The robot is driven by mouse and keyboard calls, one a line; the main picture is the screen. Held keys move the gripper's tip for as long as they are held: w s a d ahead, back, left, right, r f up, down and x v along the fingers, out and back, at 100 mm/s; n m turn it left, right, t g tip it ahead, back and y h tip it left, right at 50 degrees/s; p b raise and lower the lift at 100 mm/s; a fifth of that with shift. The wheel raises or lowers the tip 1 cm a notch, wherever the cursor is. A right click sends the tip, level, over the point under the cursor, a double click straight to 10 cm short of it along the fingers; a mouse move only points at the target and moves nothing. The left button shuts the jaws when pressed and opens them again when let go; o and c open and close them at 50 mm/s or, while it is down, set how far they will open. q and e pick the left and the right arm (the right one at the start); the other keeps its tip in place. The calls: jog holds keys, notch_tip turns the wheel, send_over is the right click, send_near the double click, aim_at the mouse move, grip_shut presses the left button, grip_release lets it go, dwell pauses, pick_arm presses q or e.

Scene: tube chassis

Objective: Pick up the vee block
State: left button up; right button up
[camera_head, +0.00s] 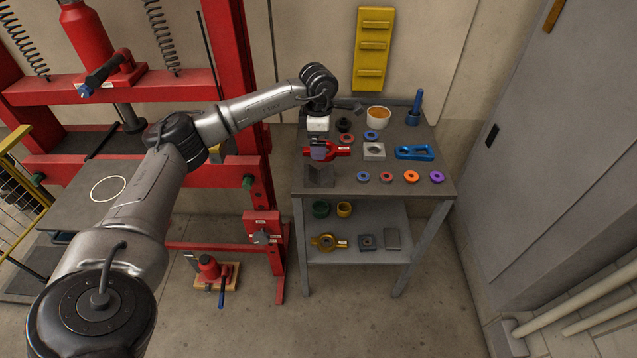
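A dark grey block with an angled top, which looks like the vee block (319,176), sits at the front left corner of the grey table's top. My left arm reaches in from the left, and its dark gripper (350,106) is over the back left of the table, behind and above the block. The gripper is small and dark here, so I cannot tell whether its fingers are open or shut. It is well apart from the block. My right gripper is out of view.
The grey table (437,187) also holds a red clamp-like part (340,151), a square grey block (374,152), a blue link (415,153), a white cup (378,117), and several coloured rings. A red press frame (236,100) stands close on the left.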

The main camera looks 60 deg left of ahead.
pick_arm(q)
jog(key=b, duration=0.2)
send_over(319, 178)
jog(key=f, duration=0.8)
jog(key=shift+a, duration=0.25)
jog(key=shift+d+f+b, duration=0.1)
jog(key=shift+f+b, duration=0.7)
jog(key=shift+f, duration=1.75)
jog(key=c, duration=1.8)
jog(key=shift+o, duration=0.2)
jog(key=shift+r, duration=0.15)
